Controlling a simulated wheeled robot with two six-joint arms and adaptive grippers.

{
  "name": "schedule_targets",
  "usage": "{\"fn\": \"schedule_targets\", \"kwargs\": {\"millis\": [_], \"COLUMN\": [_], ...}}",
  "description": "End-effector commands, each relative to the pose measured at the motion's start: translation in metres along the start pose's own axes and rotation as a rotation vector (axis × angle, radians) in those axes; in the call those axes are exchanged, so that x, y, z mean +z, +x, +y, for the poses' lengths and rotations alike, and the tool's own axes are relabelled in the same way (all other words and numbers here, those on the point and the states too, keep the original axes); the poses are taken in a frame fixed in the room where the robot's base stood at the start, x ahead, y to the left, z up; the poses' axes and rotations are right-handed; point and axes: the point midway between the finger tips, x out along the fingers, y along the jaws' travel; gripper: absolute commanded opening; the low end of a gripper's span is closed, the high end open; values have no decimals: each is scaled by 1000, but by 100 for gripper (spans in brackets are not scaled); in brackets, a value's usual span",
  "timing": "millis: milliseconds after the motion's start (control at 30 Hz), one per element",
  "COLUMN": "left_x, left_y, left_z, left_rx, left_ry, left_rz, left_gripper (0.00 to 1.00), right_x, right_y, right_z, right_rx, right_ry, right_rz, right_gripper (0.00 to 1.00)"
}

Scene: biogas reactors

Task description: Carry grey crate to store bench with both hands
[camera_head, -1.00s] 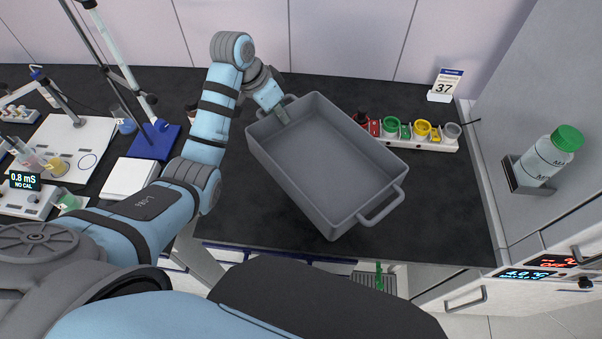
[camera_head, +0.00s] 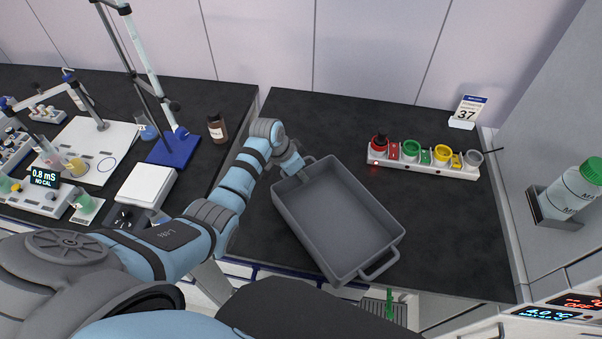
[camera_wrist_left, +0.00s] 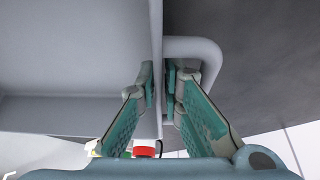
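The grey crate (camera_head: 340,222) is an open, empty tub with a loop handle at each end, turned diagonally over the dark bench. I cannot tell whether its base touches the bench. My left gripper (camera_head: 297,172) is at its far-left end. In the left wrist view the fingers of my left gripper (camera_wrist_left: 159,85) close on both sides of the crate's end wall (camera_wrist_left: 157,40), beside the loop handle. The near-right handle (camera_head: 381,265) is free, with nothing on it. My right gripper is not in view.
A white rack with coloured jars (camera_head: 423,160) stands behind the crate to the right. A brown bottle (camera_head: 217,127) and a blue-based stand (camera_head: 172,148) are at the left. A cabinet with a bottle holder (camera_head: 552,207) bounds the right. The bench (camera_head: 455,235) right of the crate is clear.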

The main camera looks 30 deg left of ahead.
Motion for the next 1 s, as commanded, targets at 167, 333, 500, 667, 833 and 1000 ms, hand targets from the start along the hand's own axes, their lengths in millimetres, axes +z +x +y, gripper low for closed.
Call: {"fn": "schedule_targets", "kwargs": {"millis": [167, 333, 500, 667, 833, 1000], "left_x": [0, 0, -2, -2, -2, -2], "left_y": [0, -1, -10, -39, -79, -113], "left_z": [0, 0, -1, -1, -1, -1], "left_rx": [0, -1, -3, -3, -4, -3], "left_ry": [0, 0, 0, 1, 2, 1], "left_rz": [0, 0, 2, 3, 2, 2], "left_gripper": [25, 25, 25, 25, 25, 25], "right_x": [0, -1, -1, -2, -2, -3], "right_y": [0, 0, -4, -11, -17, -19], "right_z": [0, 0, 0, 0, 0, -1], "right_rx": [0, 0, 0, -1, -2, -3], "right_ry": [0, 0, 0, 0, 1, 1], "right_rz": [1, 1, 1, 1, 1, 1], "right_gripper": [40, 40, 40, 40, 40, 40]}}
